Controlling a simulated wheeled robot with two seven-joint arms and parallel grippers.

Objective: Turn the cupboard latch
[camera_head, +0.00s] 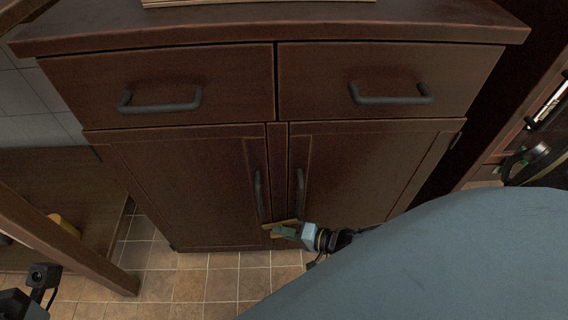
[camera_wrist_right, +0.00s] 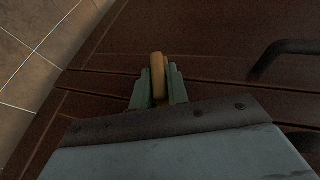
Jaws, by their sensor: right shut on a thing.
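The cupboard (camera_head: 190,185) has two dark brown doors side by side. The latch is a small tan wooden bar (camera_head: 268,226) low on the doors, lying crosswise over the gap between them. My right gripper (camera_head: 284,232) reaches in from the right and is shut on the latch. In the right wrist view the rounded end of the latch (camera_wrist_right: 158,72) stands between the two grey-green fingers (camera_wrist_right: 158,92); the rest of it is hidden. Both doors look closed. Black parts at the lower left edge of the head view seem to be my left arm; its fingers do not show.
Each door has a dark upright handle, left (camera_head: 259,195) and right (camera_head: 299,192), just above the latch. Two drawers with bar handles (camera_head: 160,101) are above. A wooden frame (camera_head: 70,245) stands at left. The tiled floor (camera_head: 190,285) in front is clear.

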